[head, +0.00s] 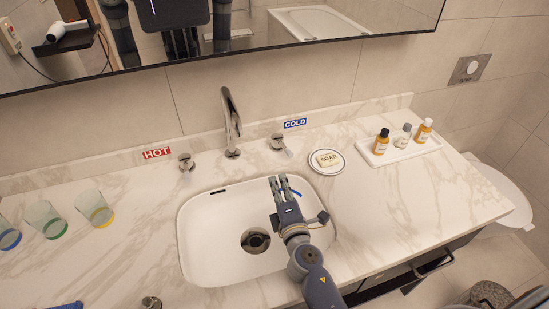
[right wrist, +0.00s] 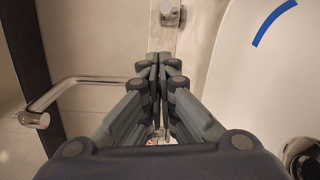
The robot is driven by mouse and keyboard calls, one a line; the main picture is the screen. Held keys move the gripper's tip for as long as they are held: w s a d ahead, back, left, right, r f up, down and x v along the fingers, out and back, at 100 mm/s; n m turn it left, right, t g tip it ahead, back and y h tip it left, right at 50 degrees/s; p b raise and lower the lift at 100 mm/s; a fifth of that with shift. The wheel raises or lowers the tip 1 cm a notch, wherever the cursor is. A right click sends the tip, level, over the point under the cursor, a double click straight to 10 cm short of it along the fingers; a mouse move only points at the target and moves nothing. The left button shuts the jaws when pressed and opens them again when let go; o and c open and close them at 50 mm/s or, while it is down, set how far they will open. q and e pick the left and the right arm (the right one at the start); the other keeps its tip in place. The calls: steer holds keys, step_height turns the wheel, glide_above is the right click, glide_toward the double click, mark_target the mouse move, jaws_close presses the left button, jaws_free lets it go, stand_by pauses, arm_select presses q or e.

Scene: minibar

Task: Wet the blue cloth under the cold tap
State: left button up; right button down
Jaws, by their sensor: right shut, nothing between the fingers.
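The cold tap handle (head: 279,141) stands on the counter under the blue COLD sign (head: 295,123). The chrome spout (head: 231,118) rises at the back of the white sink (head: 195,240); no water shows. My right gripper (head: 279,180) is shut and empty over the back right of the sink, in front of the cold handle. Its closed fingers fill the middle of the right wrist view (right wrist: 161,57). A curved blue strip (head: 296,193) shows beside the fingers. A blue object (head: 68,305) is cut off at the bottom left; I cannot tell whether it is the cloth.
The hot handle (head: 186,161) is left of the spout. A soap dish (head: 327,161) lies right of the cold handle, and a tray (head: 400,154) with 3 small bottles farther right. Several glasses (head: 45,219) stand at left.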

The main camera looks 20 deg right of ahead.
steer(key=a+r+m, duration=0.1)
steer(key=a+m, duration=0.1)
steer(key=m, duration=0.2)
glide_toward(283, 147)
steer(key=w+a, duration=0.5)
steer(key=a, duration=0.1)
steer(key=d, duration=0.2)
steer(key=d+p, duration=0.1)
steer(key=shift+w+d+h, duration=0.35)
steer(key=shift+w+h, duration=0.05)
steer(key=d+n+y, duration=0.1)
steer(key=y, duration=0.1)
steer(key=d+n+y, duration=0.1)
steer(key=y, duration=0.1)
steer(key=shift+s+d+b, duration=0.2)
steer(key=shift+b, duration=0.2)
steer(key=shift+a, duration=0.1)
